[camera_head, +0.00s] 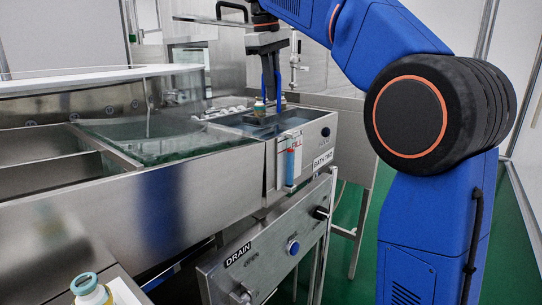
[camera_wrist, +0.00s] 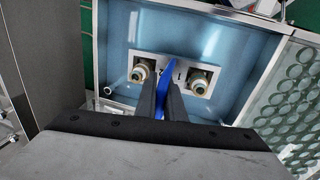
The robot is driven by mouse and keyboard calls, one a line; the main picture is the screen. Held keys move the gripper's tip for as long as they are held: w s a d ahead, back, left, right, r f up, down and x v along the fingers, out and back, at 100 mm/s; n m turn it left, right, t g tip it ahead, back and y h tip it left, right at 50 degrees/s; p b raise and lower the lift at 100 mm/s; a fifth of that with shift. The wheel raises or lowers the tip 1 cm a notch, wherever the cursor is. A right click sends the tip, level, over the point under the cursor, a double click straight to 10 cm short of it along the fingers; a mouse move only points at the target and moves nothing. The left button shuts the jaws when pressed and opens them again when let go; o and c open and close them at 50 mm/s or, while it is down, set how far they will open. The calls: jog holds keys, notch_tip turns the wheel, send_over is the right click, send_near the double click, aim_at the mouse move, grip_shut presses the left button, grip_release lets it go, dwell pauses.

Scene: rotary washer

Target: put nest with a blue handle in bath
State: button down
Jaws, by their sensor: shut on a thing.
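My gripper (camera_head: 271,88) is shut on the blue handle (camera_wrist: 165,68) of the nest and points down over the bath. In the wrist view my gripper (camera_wrist: 168,95) has its two dark fingers on either side of the handle. The nest (camera_wrist: 172,71) is a pale plate carrying two bottles, a left one (camera_wrist: 143,70) and a right one (camera_wrist: 200,82). It appears within the outline of the bath (camera_wrist: 232,40), a blue-tinted rectangular basin. In the head view the bath (camera_head: 245,125) is at the right end of the steel unit. I cannot tell whether the nest touches the bath floor.
A glass-covered water tank (camera_head: 150,138) lies left of the bath. A perforated tray (camera_wrist: 295,95) borders the bath in the wrist view. A control panel marked DRAIN (camera_head: 265,250) projects in front. A teal-capped bottle (camera_head: 90,290) stands at the lower left.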

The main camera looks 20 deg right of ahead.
jog(key=shift+f+m, duration=0.3)
jog(key=shift+f, duration=0.25)
notch_tip(320, 180, down, 9)
jog(key=shift+f, duration=0.1)
jog(key=c, duration=1.9)
grip_release()
jog(key=shift+o, duration=0.2)
jog(key=r, duration=0.3)
jog(key=s+a+r, duration=0.1)
jog(key=r, duration=0.7)
jog(key=shift+s+a+r, duration=0.2)
jog(key=shift+a+r, duration=0.05)
jog(key=shift+a, duration=0.1)
jog(key=shift+r, duration=0.2)
